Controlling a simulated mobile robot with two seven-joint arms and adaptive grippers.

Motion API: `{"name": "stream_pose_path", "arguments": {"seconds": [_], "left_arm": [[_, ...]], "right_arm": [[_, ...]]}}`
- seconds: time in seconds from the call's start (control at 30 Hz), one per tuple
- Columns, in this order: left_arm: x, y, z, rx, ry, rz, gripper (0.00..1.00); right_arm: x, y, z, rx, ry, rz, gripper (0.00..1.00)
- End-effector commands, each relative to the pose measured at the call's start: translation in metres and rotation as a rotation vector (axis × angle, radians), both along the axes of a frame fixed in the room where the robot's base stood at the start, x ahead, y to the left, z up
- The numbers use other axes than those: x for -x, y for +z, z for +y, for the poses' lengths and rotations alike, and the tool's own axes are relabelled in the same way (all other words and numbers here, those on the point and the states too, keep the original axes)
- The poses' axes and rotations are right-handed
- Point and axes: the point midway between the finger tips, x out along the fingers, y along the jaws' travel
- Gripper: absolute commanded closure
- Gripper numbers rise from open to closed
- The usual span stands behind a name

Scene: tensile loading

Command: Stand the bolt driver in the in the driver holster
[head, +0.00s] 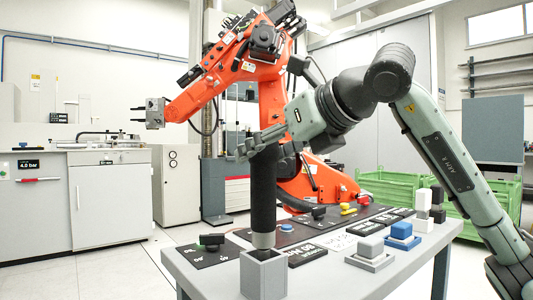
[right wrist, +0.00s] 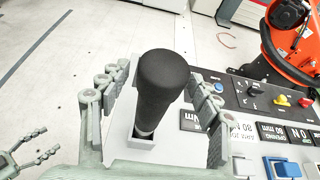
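The bolt driver (head: 263,195) is a thick black cylinder with a grey metal collar at its lower end. It stands upright, its lower end in the mouth of the driver holster (head: 264,276), a square grey box at the table's near left corner. The holster also shows under the driver in the right wrist view (right wrist: 140,143). My right gripper (head: 252,145) is at the driver's top. In the right wrist view its fingers stand apart on both sides of the driver (right wrist: 163,82), with gaps visible. My left gripper (right wrist: 46,142) shows at the lower left there, open and empty.
The grey table (head: 330,281) carries a dark panel with knobs and buttons (head: 287,228), labels, a grey block (head: 370,246), a blue block (head: 402,231) and white and black blocks. An orange robot arm (head: 240,65) stands behind. Green crates (head: 392,187) are at the right.

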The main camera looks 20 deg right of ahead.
Motion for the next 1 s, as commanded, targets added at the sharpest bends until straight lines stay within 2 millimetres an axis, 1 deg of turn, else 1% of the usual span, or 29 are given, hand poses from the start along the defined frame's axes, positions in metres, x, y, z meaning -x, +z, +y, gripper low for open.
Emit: {"name": "stream_pose_path", "arguments": {"seconds": [0.2,0.23,0.37,0.43,0.57,0.8,0.9,1.0], "left_arm": [[0.0,0.0,0.0,0.0,0.0,0.0,0.38],[0.0,-0.001,0.0,0.0,0.0,0.0,0.38],[0.0,-0.001,0.0,0.0,0.0,0.0,0.38],[0.0,0.0,0.0,0.0,0.0,0.0,0.38],[0.0,0.0,0.0,0.0,0.0,0.0,0.38],[0.0,0.0,0.0,0.0,0.0,0.0,0.38],[0.0,0.0,0.0,0.0,0.0,0.0,0.38],[0.0,0.0,0.0,0.0,0.0,0.0,0.38]], "right_arm": [[0.0,-0.002,0.0,0.001,0.0,0.004,0.31],[-0.001,-0.005,0.001,0.005,0.001,0.012,0.31],[0.003,-0.003,-0.001,0.004,0.0,0.009,0.31],[0.01,0.002,-0.004,0.004,-0.001,0.006,0.31],[0.03,0.012,-0.011,0.003,-0.001,0.002,0.31],[0.074,0.034,-0.027,0.002,-0.001,0.0,0.31],[0.088,0.04,-0.032,0.002,-0.001,0.001,0.31],[0.098,0.044,-0.035,0.002,0.0,0.002,0.31]]}}
